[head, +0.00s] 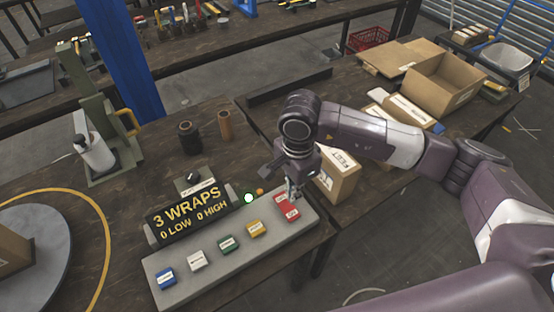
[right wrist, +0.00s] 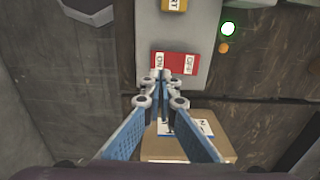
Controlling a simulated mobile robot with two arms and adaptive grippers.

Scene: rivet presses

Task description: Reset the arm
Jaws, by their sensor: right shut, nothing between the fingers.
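A grey control panel (head: 205,268) lies on the near table. It carries a row of blue (head: 165,278), white (head: 197,260), green (head: 228,244) and yellow (head: 256,229) buttons and a red switch (head: 289,212) at its right end. In the right wrist view the red switch (right wrist: 177,64) shows white ON and OFF labels. My right gripper (head: 295,194) is shut and empty, its tips (right wrist: 167,76) right at the red switch; whether they touch is unclear. A dark sign (head: 187,212) reads "3 WRAPS, 0 LOW 0 HIGH". My left gripper is out of view.
A round turntable (head: 55,268) with a box and a yellow ring is at left. A cardboard box (head: 338,180) stands just right of my gripper. A lit white-green lamp (head: 248,198) is beside the sign.

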